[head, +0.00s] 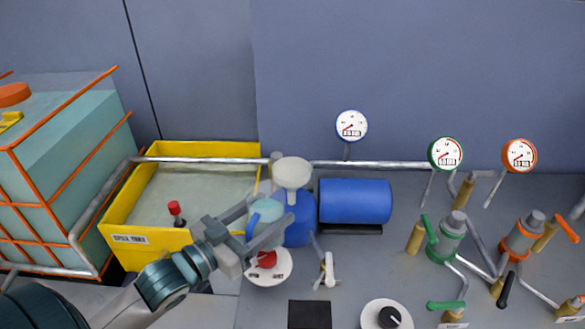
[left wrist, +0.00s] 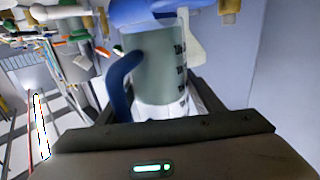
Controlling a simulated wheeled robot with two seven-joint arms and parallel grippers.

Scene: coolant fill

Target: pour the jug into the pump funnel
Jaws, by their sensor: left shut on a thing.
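The jug (head: 264,213) is a pale teal vessel with a blue handle, held just left of the blue pump (head: 301,222). My left gripper (head: 276,209) is shut on it, with a finger on either side. In the left wrist view the jug (left wrist: 158,68) shows dark level marks and its blue handle (left wrist: 120,84). The white funnel (head: 292,173) sits on top of the pump, just above and right of the jug in the head view. My right gripper is not in view.
A yellow spill tray (head: 118,212) stands left. A red knob (head: 266,259) on a white disc lies under my left gripper. A blue motor (head: 355,201) is right of the pump. Valves and pipes (head: 447,238) crowd the right side. A long pipe (head: 205,160) runs behind.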

